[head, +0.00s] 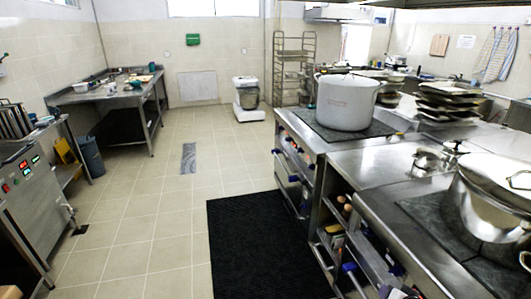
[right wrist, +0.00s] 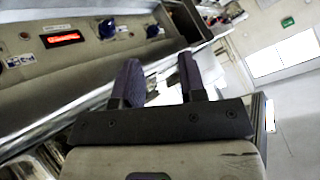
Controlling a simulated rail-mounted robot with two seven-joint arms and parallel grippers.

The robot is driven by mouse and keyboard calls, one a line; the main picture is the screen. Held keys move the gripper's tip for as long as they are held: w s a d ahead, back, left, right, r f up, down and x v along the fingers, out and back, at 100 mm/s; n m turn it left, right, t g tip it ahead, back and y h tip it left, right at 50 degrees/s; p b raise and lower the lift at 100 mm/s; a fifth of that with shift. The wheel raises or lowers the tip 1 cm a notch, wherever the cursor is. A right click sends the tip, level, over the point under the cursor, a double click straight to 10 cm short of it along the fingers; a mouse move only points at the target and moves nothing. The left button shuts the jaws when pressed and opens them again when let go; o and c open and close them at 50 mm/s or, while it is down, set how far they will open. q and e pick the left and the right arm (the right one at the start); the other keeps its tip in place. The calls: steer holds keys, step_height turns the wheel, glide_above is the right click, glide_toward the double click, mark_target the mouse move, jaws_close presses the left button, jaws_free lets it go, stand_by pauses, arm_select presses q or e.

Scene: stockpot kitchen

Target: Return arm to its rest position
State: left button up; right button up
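My right gripper (right wrist: 158,76) shows in the right wrist view. Its two dark fingers stand apart with a clear gap, and nothing is held between them. Beyond the fingers is a metal appliance front (right wrist: 90,45) with a red lit display and blue knobs. The fingers look clear of it, but the exact distance is hard to tell. In the head view I cannot clearly make out the right gripper. My left gripper is not visible in either view.
In the head view, a large pot (head: 347,101) stands on the right-hand cooking line, and a lidded steel pot (head: 488,205) is nearer. A black mat (head: 262,248) lies on the floor. The tiled aisle (head: 150,225) is open. A steel table (head: 108,96) stands at back left.

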steer(key=s+a+r+n+g, duration=0.1)
steer(key=s+a+n, duration=0.1)
steer(key=s+a, duration=0.45)
steer(key=s+a+r+n+g, duration=0.1)
steer(key=s+a+n, duration=0.2)
steer(key=s, duration=0.6)
steer(key=s+a+r+n, duration=0.1)
steer(key=s+a+n, duration=0.1)
steer(key=s+a, duration=0.45)
steer(key=s+f+n+g+p, duration=0.15)
steer(key=s+f, duration=0.25)
steer(key=s, duration=0.4)
steer(key=s+f+g, duration=0.3)
steer(key=s+f, duration=0.2)
steer(key=s, duration=0.3)
step_height(320, 180, up, 35)
steer(key=p, duration=3.4)
steer(key=shift+w+a+r+p, duration=0.2)
steer(key=shift+a+p, duration=0.1)
steer(key=shift+p, duration=0.1)
steer(key=shift+f, duration=0.15)
step_height(320, 180, down, 67)
steer(key=b, duration=6.7)
steer(key=shift+f+b, duration=0.2)
steer(key=shift+b, duration=0.1)
